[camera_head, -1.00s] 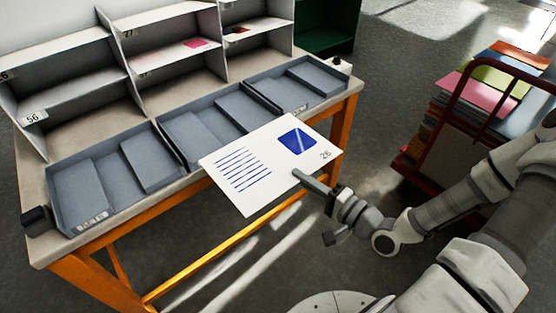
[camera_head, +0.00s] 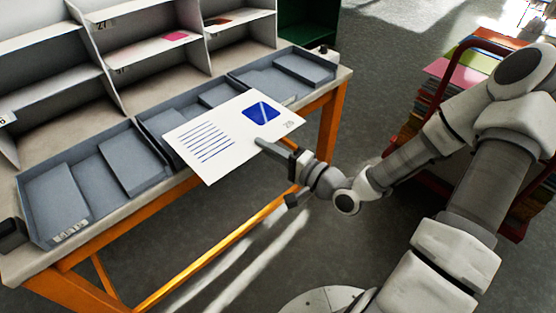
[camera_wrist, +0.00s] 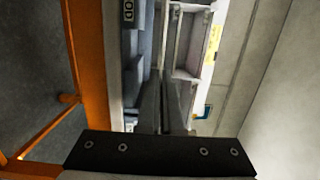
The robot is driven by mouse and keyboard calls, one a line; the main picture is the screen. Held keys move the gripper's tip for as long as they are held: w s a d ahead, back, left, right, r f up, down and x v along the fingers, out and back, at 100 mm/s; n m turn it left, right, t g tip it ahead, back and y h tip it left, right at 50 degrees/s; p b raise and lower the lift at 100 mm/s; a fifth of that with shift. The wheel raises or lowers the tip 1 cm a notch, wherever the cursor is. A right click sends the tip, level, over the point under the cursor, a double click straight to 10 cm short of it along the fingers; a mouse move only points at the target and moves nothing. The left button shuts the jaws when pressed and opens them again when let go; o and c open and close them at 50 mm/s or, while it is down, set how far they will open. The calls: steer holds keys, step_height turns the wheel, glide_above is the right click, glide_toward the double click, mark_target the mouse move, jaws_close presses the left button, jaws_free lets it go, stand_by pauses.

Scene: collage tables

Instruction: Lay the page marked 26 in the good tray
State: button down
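A white page marked 26 (camera_head: 225,150) has blue text lines and a blue square picture. It is roughly flat in the air, over the table's front edge and partly covering the middle tray. My gripper (camera_head: 262,143) is shut on its near right edge. Three grey trays stand in a row: left (camera_head: 130,128), middle (camera_head: 147,123) and right (camera_head: 235,78). The left tray's front label is too small to read. In the wrist view, a sideways label ending in "OD" (camera_wrist: 128,10) shows on a tray; I cannot match it to one in the head view.
The table (camera_head: 20,262) has orange legs and white pigeonhole shelves (camera_head: 140,45) behind the trays. A dark block (camera_head: 12,234) sits at its left front corner. A red cart (camera_head: 455,50) with stacked coloured sheets stands right, behind my arm.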

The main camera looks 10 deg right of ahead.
mark_target(227, 117)
steer(key=b+x, duration=0.1)
steer(key=x, duration=0.4)
steer(key=w+d+b+x, duration=0.1)
steer(key=x, duration=0.4)
steer(key=b+x, duration=0.2)
steer(key=x, duration=0.2)
steer(key=shift+w, duration=0.5)
steer(key=f+b, duration=0.2)
steer(key=f, duration=0.1)
steer(key=w+f+b, duration=0.1)
steer(key=shift+a+f, duration=0.15)
steer(key=shift+a, duration=0.2)
steer(key=shift+f, duration=0.45)
steer(key=c, duration=1)
jaws_free()
steer(key=p+v, duration=0.4)
steer(key=v, duration=1.3)
